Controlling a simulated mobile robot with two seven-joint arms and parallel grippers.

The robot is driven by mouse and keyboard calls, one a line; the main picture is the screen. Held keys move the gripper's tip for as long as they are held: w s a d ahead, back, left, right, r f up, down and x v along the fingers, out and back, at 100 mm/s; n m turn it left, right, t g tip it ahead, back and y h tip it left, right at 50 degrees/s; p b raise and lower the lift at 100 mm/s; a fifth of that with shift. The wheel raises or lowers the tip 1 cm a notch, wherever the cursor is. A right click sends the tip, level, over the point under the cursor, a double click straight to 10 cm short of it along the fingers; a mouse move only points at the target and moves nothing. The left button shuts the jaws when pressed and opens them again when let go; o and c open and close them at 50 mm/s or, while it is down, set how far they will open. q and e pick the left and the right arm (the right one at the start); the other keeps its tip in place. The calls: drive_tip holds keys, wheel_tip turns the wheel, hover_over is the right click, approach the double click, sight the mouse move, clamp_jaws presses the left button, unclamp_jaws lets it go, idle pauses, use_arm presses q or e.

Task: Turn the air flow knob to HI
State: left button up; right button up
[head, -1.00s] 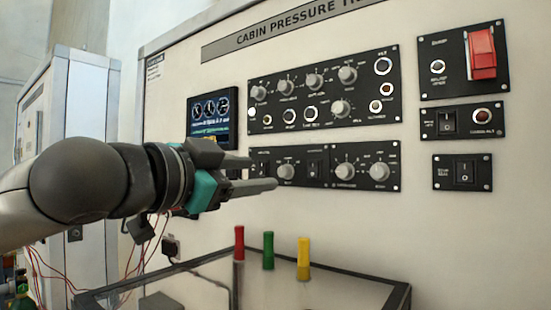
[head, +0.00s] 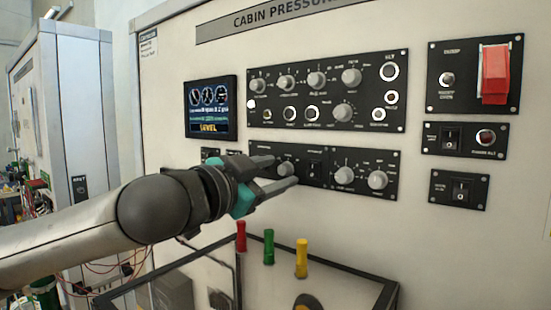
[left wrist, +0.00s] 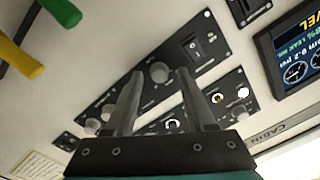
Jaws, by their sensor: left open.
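My left gripper (head: 283,171) is open in front of the lower black panel, with its fingertips on either side of a round grey knob (head: 285,167) at that panel's left part. In the left wrist view the same knob (left wrist: 160,72) shows between and just beyond the two finger ends. I cannot tell whether the fingers touch it. The lettering around it is too small to read, so I cannot confirm its name or setting. My right gripper is not in view.
A panel with several knobs (head: 351,77) is above, and a red switch cover (head: 495,74) is at right. Red, green and yellow posts (head: 301,258) stand below.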

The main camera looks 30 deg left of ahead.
use_arm(q)
drive_tip(key=shift+w, duration=0.15)
clamp_jaws()
idle(0.5)
